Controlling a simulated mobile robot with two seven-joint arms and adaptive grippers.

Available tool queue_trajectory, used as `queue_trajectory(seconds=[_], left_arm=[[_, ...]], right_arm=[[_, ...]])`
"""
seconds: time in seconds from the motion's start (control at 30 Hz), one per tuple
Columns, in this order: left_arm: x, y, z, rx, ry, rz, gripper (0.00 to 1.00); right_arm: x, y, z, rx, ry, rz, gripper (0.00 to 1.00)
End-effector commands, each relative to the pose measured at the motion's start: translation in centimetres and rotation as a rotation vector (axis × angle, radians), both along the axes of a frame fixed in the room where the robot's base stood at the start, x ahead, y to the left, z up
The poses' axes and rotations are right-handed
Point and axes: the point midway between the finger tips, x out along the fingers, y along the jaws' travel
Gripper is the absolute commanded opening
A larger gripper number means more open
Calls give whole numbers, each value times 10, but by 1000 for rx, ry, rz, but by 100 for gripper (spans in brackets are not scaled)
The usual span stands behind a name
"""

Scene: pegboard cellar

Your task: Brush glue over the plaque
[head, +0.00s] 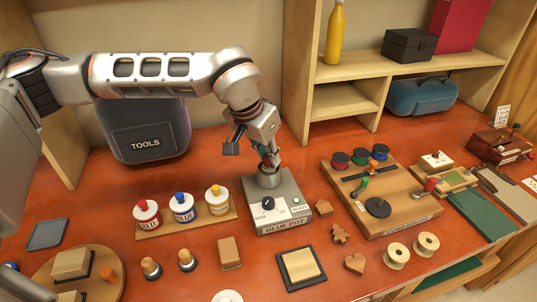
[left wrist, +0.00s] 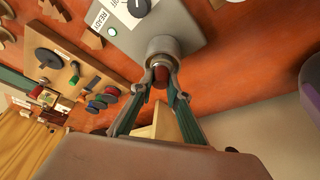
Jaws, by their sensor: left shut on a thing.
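The glue pot (head: 292,219) is a grey box with a dark knob, a label and a round metal cup (head: 268,178) on top. My left gripper (head: 268,161) is directly over the cup, pointing down. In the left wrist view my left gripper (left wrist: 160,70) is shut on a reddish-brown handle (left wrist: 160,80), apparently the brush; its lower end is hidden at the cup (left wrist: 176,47). A pale square wooden block, probably the plaque (head: 301,263), lies on a dark square mat (head: 287,282) in front of the glue pot. My right gripper is not in view.
Red, blue and yellow labelled bottles (head: 184,208) stand on a strip left of the pot. A wooden board with coloured spools (head: 400,214) lies to the right. A brown block (head: 229,253), small wooden shapes and wooden spools (head: 397,256) lie near the front.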

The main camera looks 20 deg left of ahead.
Motion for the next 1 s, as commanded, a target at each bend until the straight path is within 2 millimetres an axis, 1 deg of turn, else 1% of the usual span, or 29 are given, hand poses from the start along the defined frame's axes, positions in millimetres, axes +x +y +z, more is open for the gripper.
queue_trajectory(seconds=[1.0], left_arm=[[0, 0, -10, 0, 0, 0, 0]], right_arm=[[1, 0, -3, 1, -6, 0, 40]])
